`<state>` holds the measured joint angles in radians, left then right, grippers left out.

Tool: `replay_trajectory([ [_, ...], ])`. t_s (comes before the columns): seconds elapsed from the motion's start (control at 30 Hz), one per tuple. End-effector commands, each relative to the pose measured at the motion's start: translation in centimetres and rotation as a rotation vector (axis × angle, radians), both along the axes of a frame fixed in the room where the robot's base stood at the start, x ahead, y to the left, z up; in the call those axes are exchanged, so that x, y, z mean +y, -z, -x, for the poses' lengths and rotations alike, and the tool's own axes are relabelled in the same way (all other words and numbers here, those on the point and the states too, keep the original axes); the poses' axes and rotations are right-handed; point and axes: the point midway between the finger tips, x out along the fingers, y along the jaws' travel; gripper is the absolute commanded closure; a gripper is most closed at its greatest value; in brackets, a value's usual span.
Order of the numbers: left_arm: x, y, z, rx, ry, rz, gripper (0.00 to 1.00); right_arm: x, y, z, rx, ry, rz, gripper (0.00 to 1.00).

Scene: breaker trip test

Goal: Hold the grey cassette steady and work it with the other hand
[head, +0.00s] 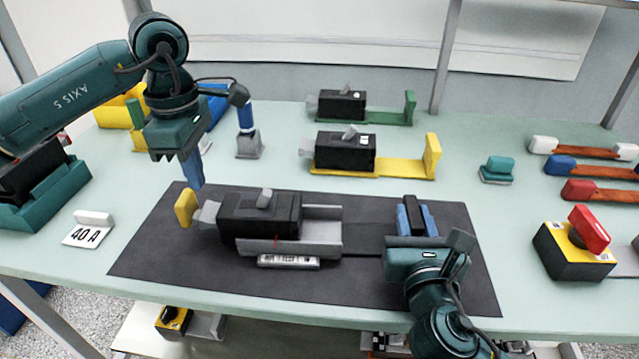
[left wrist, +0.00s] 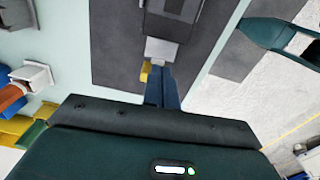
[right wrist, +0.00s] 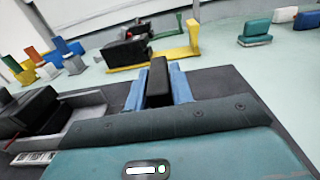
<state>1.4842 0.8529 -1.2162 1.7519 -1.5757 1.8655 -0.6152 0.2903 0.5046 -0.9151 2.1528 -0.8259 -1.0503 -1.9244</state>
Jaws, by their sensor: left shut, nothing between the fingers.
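The grey cassette (head: 325,238) lies on the dark mat, an open grey tray holding a black breaker block (head: 258,215). A light grey end piece (head: 207,213) and a yellow tab (head: 186,207) are at its left end. My left gripper (head: 197,184) is shut and empty, pointing down close to them; the left wrist view shows its fingertips (left wrist: 168,72) beside the yellow tab (left wrist: 145,72); contact is unclear. My right gripper (right wrist: 158,82) has its blue fingers on both sides of a black upright post (right wrist: 158,75) at the cassette's right end. The post's foot is hidden.
Green-ended (head: 410,107) and yellow-ended (head: 433,155) cassettes stand behind the mat. A red-handled switch box (head: 575,250) is at right. A "40 A" card (head: 88,230) stands left of the mat. The table's front edge is close to the mat.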

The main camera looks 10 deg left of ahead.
Motion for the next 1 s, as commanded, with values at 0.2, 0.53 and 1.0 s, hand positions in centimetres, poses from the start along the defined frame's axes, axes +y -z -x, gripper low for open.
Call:
replay_trajectory([
  [0.2, 0.0, 0.0, 0.0, 0.000, 0.000, 0.000, 1.00, 0.0, 0.0, 0.0, 0.000, 0.000, 0.000, 0.59],
  [0.53, 0.0, 0.0, 0.0, 0.000, 0.000, 0.000, 1.00, 0.0, 0.0, 0.3, 0.000, -0.001, 0.000, 0.55],
  [1.0, 0.0, 0.0, 0.0, 0.000, 0.000, 0.000, 1.00, -0.6, 0.1, 8.7, 0.005, -0.001, 0.000, 0.55],
])
